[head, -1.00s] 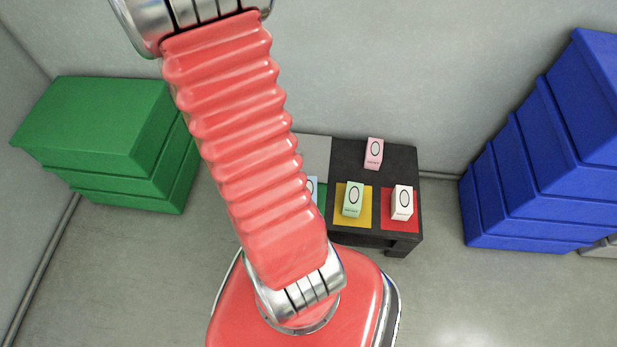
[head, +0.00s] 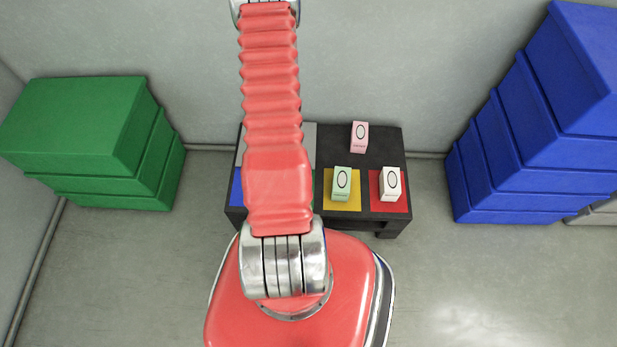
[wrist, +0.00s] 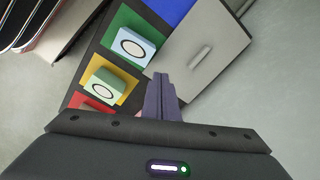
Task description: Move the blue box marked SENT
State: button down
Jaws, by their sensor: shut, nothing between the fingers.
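The light blue box (wrist: 136,45) lies on a green square in the wrist view, with a dark oval on its pale top face. I cannot read any word on it. In the head view it is hidden behind my arm. My gripper (wrist: 161,77) shows in the wrist view as two grey-purple fingers shut together, empty. Its tips are apart from the blue box in the picture, lower and to the right, beside the grey panel. I cannot tell its height over the table. The gripper is not seen in the head view.
The dark table (head: 391,143) also holds a green box (head: 341,182) on yellow, a white box (head: 390,183) on red and a pink box (head: 359,136) behind. A grey panel with a handle (wrist: 201,56) adjoins. Green crates (head: 80,125) and blue crates (head: 520,130) flank it.

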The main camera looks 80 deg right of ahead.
jog(key=s+a+f+m+y, duration=0.1)
jog(key=s+f+m, duration=0.4)
jog(key=s+f, duration=0.8)
notch_tip(320, 180, down, 2)
jog(key=shift+a+f, duration=0.1)
jog(key=shift+a, duration=0.45)
jog(key=shift+s+f, duration=0.1)
jog(key=shift+f, duration=0.05)
notch_tip(320, 180, down, 9)
jog(key=shift+f, duration=0.15)
jog(key=shift+w+f, duration=0.25)
jog(key=shift+w, duration=0.05)
jog(key=shift+w+a+r, duration=0.1)
jog(key=shift+w+a, duration=0.15)
jog(key=shift+w, duration=0.6)
jog(key=shift+w+a, duration=0.25)
jog(key=shift+w, duration=0.55)
